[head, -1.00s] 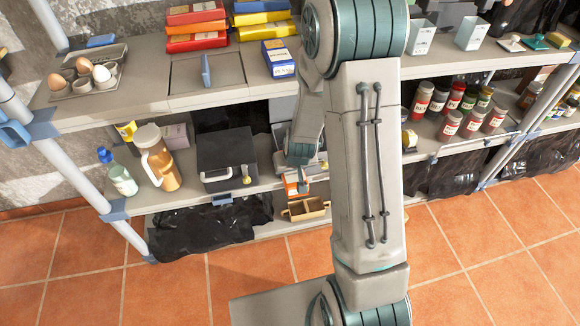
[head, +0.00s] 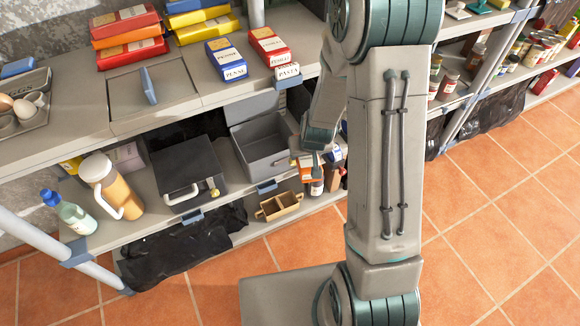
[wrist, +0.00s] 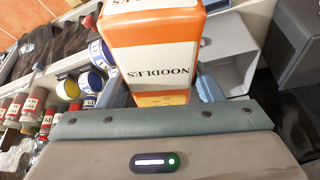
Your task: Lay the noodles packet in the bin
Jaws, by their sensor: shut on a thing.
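The noodles packet (wrist: 150,52) is an orange and white box that fills the upper middle of the wrist view. My gripper (wrist: 163,93) is shut on it. In the head view the packet (head: 303,168) shows as a small orange and white patch under my gripper (head: 313,158), partly hidden by my arm. The bin (head: 267,171) is an open grey box on the middle shelf, just left of the packet in the head view. It looks empty. The bin also shows in the wrist view (wrist: 236,77), behind and right of the packet. The packet is outside the bin.
A black case (head: 187,170) stands left of the bin. A small wooden caddy (head: 278,207) sits below it. The upper shelf (head: 203,79) overhangs, with blue and red pasta boxes near its edge. Jars and cans (wrist: 40,112) show at the wrist view's left. The tiled floor in front is clear.

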